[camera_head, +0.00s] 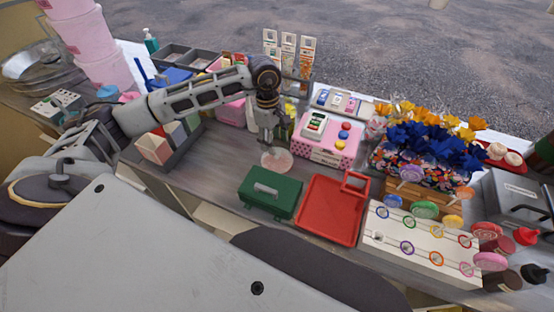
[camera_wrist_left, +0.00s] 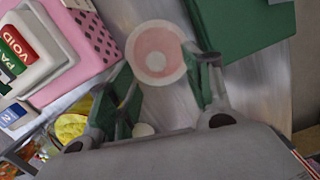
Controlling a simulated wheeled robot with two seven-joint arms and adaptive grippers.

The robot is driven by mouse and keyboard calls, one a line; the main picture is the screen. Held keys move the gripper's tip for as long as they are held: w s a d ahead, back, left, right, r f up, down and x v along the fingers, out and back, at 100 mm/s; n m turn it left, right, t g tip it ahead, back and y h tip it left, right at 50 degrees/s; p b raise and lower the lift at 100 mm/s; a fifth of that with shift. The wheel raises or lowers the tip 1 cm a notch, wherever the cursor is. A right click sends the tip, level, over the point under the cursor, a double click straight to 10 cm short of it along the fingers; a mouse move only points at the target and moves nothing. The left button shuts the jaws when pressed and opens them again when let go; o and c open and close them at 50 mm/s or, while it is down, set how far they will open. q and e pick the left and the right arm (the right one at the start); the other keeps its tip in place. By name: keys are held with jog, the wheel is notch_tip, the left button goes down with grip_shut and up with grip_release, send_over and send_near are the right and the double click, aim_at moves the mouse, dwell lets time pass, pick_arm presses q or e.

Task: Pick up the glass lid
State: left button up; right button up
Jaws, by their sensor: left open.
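The glass lid (camera_head: 278,160) is a small, round, see-through pinkish disc with a pale knob. It lies on the grey counter (camera_head: 226,172), behind the green box and in front of the pink dotted box. In the left wrist view the lid (camera_wrist_left: 157,36) shows just beyond the fingertips, roughly between them. My left gripper (camera_head: 269,138) points down over the lid, open and empty. Its two green-padded fingers (camera_wrist_left: 166,66) are spread in the wrist view. I cannot tell how large the gap to the lid is. My right gripper is not in view.
A green box (camera_head: 270,207) and a red tray (camera_head: 318,212) stand in front of the lid. The pink dotted box (camera_head: 340,158) stands close on the right. A divided grey tray (camera_head: 176,155) is to the left. A lollipop rack (camera_head: 407,245) is at front right.

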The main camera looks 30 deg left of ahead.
aim_at(277, 152)
pick_arm(q)
jog(key=shift+d+f, duration=0.1)
jog(key=shift+f, duration=0.6)
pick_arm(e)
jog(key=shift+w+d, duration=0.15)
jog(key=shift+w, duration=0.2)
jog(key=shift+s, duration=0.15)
pick_arm(q)
jog(key=shift+d+f, duration=0.15)
jog(key=shift+f, duration=0.4)
jog(key=f, duration=0.1)
jog(key=f+p, duration=0.1)
jog(key=shift+w+d+f, duration=0.15)
jog(key=shift+w+f, duration=0.05)
jog(key=shift+f, duration=0.8)
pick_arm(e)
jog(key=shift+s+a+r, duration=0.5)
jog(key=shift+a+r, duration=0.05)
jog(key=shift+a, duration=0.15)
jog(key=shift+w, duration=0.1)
